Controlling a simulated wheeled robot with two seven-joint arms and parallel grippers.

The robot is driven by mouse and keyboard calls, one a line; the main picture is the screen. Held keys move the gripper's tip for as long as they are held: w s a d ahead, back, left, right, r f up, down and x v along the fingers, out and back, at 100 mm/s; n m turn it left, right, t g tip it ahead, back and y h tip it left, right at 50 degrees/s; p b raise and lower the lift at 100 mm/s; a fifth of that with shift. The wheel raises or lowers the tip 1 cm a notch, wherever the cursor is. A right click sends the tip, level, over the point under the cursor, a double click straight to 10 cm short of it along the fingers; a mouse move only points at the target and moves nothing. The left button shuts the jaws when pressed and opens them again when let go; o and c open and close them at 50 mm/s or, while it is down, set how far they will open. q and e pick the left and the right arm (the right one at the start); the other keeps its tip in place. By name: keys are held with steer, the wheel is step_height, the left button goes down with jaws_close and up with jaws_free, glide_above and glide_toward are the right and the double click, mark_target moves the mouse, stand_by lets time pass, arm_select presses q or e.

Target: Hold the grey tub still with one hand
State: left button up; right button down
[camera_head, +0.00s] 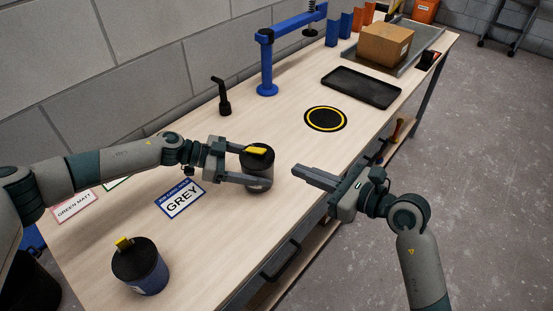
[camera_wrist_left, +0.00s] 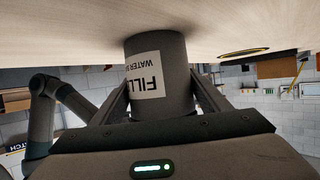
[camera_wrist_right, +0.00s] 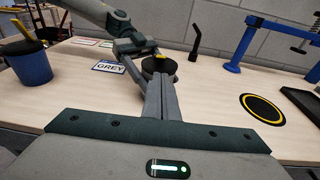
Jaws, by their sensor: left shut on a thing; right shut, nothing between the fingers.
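The grey tub (camera_head: 259,172) stands upright on the table with a black lid and a yellow piece (camera_head: 257,151) on top. My left gripper (camera_head: 262,167) is shut around its sides. In the left wrist view the tub (camera_wrist_left: 175,75) sits between the fingers, with a white label partly readable on it. My right gripper (camera_head: 300,172) is shut and empty, just right of the tub and apart from it in the head view. In the right wrist view its closed fingers (camera_wrist_right: 160,98) partly hide the tub (camera_wrist_right: 152,68).
A blue tub (camera_head: 147,275) with a black lid stands at the near left. A GREY card (camera_head: 181,199) lies beside the held tub. A yellow-ringed black disc (camera_head: 326,118), black tray (camera_head: 361,87), blue stand (camera_head: 267,70) and cardboard box (camera_head: 385,44) lie farther back.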

steer(key=shift+s+d, duration=0.15)
steer(key=shift+d, duration=0.35)
steer(key=shift+a, duration=0.15)
glide_toward(255, 151)
steer(key=w+a+f, duration=0.2)
steer(key=w, duration=0.2)
steer(key=shift+s+f, duration=0.2)
steer(key=shift+r, duration=0.4)
stand_by(0.6)
steer(key=shift+w+a+r, duration=0.3)
steer(key=shift+r, duration=0.35)
steer(key=shift+w+a+r, duration=0.25)
steer(key=shift+r, duration=0.45)
steer(key=shift+w+a+r, duration=0.3)
steer(key=shift+r, duration=0.45)
